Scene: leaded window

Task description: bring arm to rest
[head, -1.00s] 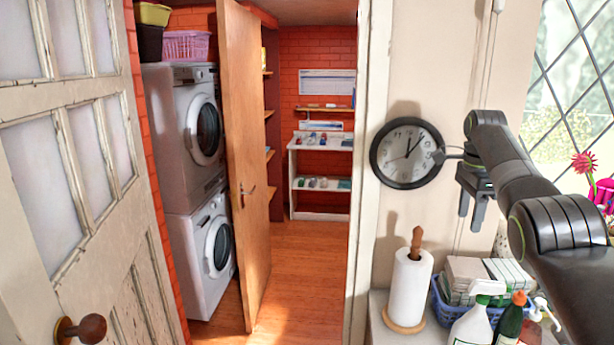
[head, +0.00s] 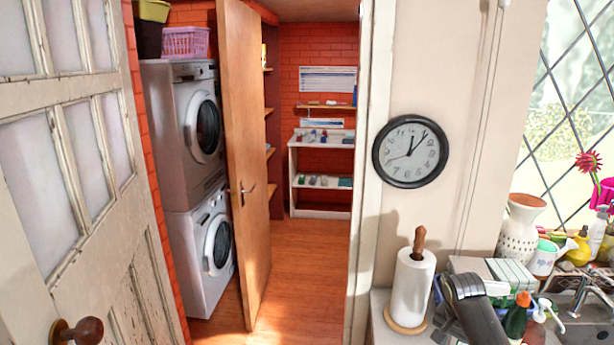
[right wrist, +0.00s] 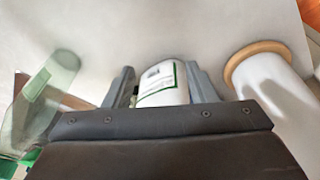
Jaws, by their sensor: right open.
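My right arm shows low in the head view (head: 472,308), over the counter beside the paper towel roll (head: 411,288). In the right wrist view my right gripper (right wrist: 160,84) has its two fingers apart. A white bottle with a green-edged label (right wrist: 162,88) shows between the fingers in that picture. I cannot tell whether it lies between them or beyond them. The paper towel roll also shows at the right of the wrist view (right wrist: 268,92). My left gripper is not in view.
A wall clock (head: 410,151) hangs above the counter. A green bottle (head: 516,318), a white vase (head: 522,225) and a sink (head: 582,320) are to the right. The wooden door (head: 245,170) stands ajar. The floor (head: 305,265) beyond is clear.

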